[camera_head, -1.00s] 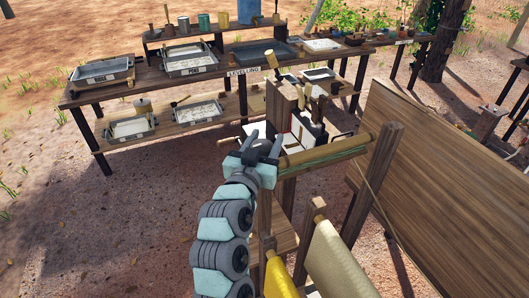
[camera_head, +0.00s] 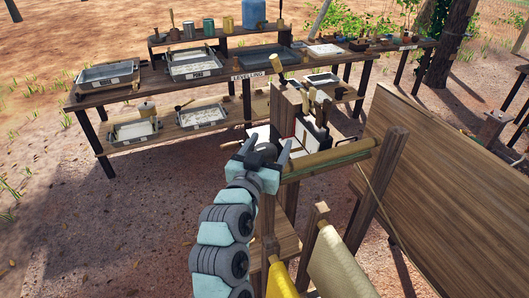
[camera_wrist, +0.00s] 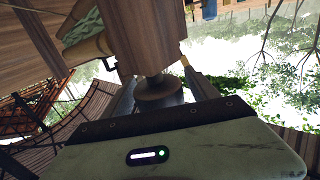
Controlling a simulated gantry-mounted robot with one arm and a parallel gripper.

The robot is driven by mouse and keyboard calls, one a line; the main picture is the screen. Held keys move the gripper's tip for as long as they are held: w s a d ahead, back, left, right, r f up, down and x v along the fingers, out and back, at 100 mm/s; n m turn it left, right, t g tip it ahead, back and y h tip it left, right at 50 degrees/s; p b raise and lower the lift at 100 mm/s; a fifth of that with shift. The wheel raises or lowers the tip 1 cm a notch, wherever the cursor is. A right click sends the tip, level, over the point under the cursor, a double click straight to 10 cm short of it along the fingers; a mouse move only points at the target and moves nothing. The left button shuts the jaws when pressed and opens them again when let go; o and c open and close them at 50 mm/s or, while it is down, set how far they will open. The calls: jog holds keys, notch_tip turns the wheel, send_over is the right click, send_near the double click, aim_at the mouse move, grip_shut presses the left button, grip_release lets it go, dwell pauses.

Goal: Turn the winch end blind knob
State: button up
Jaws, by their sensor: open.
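The winch (camera_head: 330,158) is a pale wooden roller with green cord wound along it, held by wooden posts. Its near end is behind my gripper (camera_head: 266,148) in the head view. In the wrist view, the round brown end knob (camera_wrist: 160,88) sticks out from a wooden post (camera_wrist: 150,38) towards my palm. My gripper is open, with one finger (camera_wrist: 203,82) to the right of the knob and the other partly hidden on its left. I cannot tell whether either finger touches the knob.
Yellow (camera_head: 281,279) and cream (camera_head: 338,265) rolls hang below the winch, close to my arm. A large wooden board (camera_head: 450,185) stands to the right. Behind is a long bench (camera_head: 150,80) with trays and cans. Open ground lies to the left.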

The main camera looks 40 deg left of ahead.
jog(key=p+v, duration=0.1)
jog(key=v, duration=0.4)
jog(key=shift+s, duration=0.25)
jog(key=shift+p+v, duration=2.55)
jog(key=shift+p, duration=2.4)
jog(key=shift+w+d+r, duration=0.1)
jog(key=shift+w, duration=0.05)
